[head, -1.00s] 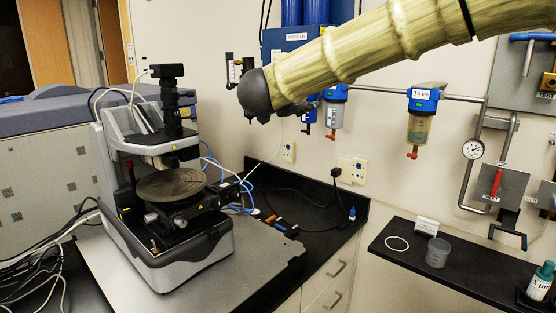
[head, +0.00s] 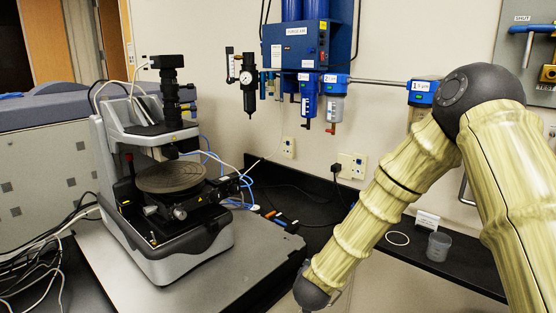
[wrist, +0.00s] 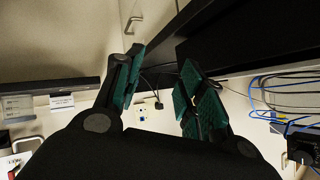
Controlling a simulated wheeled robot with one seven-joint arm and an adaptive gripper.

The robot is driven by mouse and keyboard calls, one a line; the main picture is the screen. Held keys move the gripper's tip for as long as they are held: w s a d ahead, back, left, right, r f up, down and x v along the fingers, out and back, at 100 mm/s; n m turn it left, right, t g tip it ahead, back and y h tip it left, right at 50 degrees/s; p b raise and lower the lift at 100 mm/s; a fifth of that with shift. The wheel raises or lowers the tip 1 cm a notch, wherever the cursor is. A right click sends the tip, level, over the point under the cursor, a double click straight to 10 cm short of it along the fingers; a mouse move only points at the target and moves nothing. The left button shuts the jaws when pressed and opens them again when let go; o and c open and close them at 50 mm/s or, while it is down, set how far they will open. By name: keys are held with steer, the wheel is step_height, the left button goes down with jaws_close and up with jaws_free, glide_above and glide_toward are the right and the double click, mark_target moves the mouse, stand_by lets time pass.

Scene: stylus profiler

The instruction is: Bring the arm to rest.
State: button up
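My arm (head: 385,195) reaches in from the right in the head view. It bends at a dark elbow joint and its lower link slopes down to the left, ending in a dark joint near the bottom edge. My gripper is not clearly visible there. In the wrist view my gripper (wrist: 158,80) shows two dark fingers with green pads, spread apart with nothing between them.
The stylus profiler (head: 170,185) stands on a grey plate on the bench at left. A black shelf behind my arm holds a clear cup (head: 438,246) and a white ring (head: 398,238). Blue filter housings (head: 309,95) hang on the back wall.

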steer(key=s+d+f+n+g+y+b, duration=0.1)
steer(key=s+d+f+n+g, duration=0.1)
steer(key=s+f, duration=0.85)
steer(key=s+d+f+n+g+y, duration=0.1)
steer(key=s+d+f+n+g, duration=0.15)
steer(key=s+f, duration=0.8)
steer(key=s+d+f+g, duration=0.2)
steer(key=s+f, duration=0.1)
steer(key=s, duration=0.6)
steer(key=s+d+f+n+g+b, duration=0.1)
steer(key=s+d+f+g, duration=0.1)
steer(key=s, duration=0.6)
steer(key=s+d+f+n+g+b, duration=0.1)
steer(key=s+d+f+g, duration=0.1)
steer(key=s+f, duration=0.4)
steer(key=s+d, duration=0.1)
steer(key=s, duration=0.2)
steer(key=shift+s+d+f+g, duration=0.15)
steer(key=shift+s+f+g, duration=0.1)
steer(key=shift+s+g, duration=0.1)
steer(key=shift+c, duration=0.5)
